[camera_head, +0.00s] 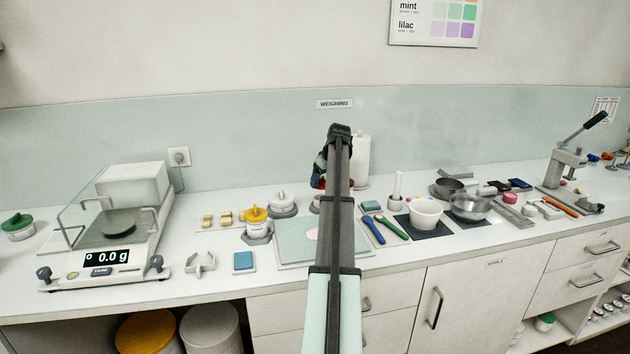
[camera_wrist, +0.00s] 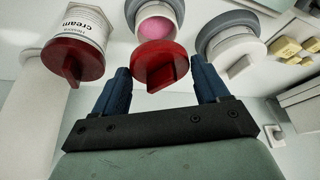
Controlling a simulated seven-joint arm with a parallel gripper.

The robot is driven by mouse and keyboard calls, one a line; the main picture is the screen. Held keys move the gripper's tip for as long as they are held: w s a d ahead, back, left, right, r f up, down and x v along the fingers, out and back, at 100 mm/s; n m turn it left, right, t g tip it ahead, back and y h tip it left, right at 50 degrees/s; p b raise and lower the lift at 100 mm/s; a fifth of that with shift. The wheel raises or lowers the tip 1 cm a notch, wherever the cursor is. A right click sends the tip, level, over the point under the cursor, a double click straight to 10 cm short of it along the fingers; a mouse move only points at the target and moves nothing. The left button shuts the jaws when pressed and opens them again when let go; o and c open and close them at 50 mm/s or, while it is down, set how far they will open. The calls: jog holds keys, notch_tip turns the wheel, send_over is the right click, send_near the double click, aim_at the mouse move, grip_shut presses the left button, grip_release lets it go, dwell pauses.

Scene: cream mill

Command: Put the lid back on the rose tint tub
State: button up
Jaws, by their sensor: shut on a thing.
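My gripper (camera_wrist: 164,88) is shut on a red round lid (camera_wrist: 153,60), with its blue fingers on either side. The lid has a raised grip tab. The open tub (camera_wrist: 147,12) with pink contents lies just beyond the lid in the wrist view. The lid overlaps its near rim in the picture, with the pink still showing; I cannot tell the gap between them. In the head view my gripper (camera_head: 321,170) is mostly hidden behind my arm, with a bit of red showing below it. The tub is largely hidden there.
A tub labelled cream with a red lid (camera_wrist: 84,58) is left in the wrist view; a white-lidded tub (camera_wrist: 236,44) is right. Glass-sided scales (camera_head: 110,255) stand left.

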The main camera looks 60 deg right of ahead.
aim_at(323, 189)
jog(key=shift+f, duration=2.15)
jog(key=shift+f, duration=0.65)
dwell(1.2)
jog(key=o, duration=1)
jog(key=shift+r, duration=0.15)
jog(key=shift+r, duration=2.1)
